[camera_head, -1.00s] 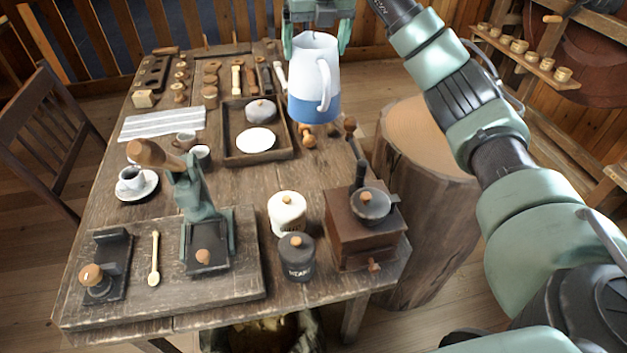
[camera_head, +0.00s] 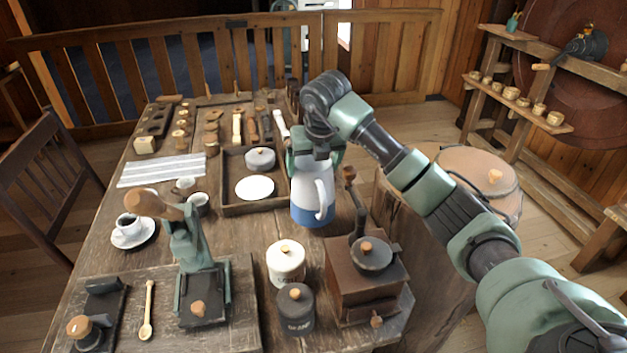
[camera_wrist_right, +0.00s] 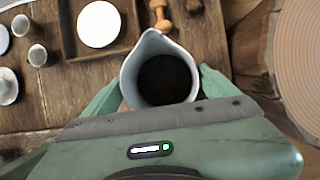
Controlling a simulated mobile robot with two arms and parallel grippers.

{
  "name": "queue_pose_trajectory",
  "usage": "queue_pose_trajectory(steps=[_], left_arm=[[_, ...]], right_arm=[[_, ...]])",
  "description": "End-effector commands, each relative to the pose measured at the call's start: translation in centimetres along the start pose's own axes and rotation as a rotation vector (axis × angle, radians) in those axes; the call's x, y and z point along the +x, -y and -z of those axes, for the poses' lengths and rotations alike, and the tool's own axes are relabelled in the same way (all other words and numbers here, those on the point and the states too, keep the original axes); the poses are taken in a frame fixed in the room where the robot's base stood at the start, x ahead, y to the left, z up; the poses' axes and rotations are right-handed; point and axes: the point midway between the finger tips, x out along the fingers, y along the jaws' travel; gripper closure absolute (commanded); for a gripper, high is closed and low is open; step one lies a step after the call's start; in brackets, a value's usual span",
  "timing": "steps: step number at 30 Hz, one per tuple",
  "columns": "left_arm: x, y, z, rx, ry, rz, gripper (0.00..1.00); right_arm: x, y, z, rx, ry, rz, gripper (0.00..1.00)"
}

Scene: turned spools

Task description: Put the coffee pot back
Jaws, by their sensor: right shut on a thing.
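The coffee pot (camera_head: 308,185) is a white jug with a blue base band and a white handle. It is upright beside the right edge of the wooden tray, behind the coffee grinder. I cannot tell whether its base touches the table (camera_head: 240,228). My right gripper (camera_head: 315,157) is shut on the pot's upper part from above. In the right wrist view, the pot's pale rim and dark inside (camera_wrist_right: 165,80) show between the two green fingers. My left gripper is not in view.
The brown coffee grinder (camera_head: 365,285) stands just in front of the pot. The tray (camera_head: 226,205) holds a white disc and a grey lidded pot. Two canisters, white (camera_head: 286,265) and dark (camera_head: 295,310), stand nearer. A tree stump (camera_head: 465,165) is right of the table.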

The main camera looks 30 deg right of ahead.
Motion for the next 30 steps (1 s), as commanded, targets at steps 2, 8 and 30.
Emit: queue_pose_trajectory(steps=[2, 8, 30], left_arm=[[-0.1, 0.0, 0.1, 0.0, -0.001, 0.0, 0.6], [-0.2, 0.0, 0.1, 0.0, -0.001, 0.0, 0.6], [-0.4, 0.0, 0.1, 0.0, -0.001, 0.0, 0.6]], right_arm=[[0.3, -0.1, 0.0, 0.001, 0.007, -0.003, 0.85], [1.3, 0.0, 0.4, 0.001, 0.006, -0.002, 0.85], [4.7, 0.0, 2.0, 0.0, 0.001, 0.0, 0.0]])
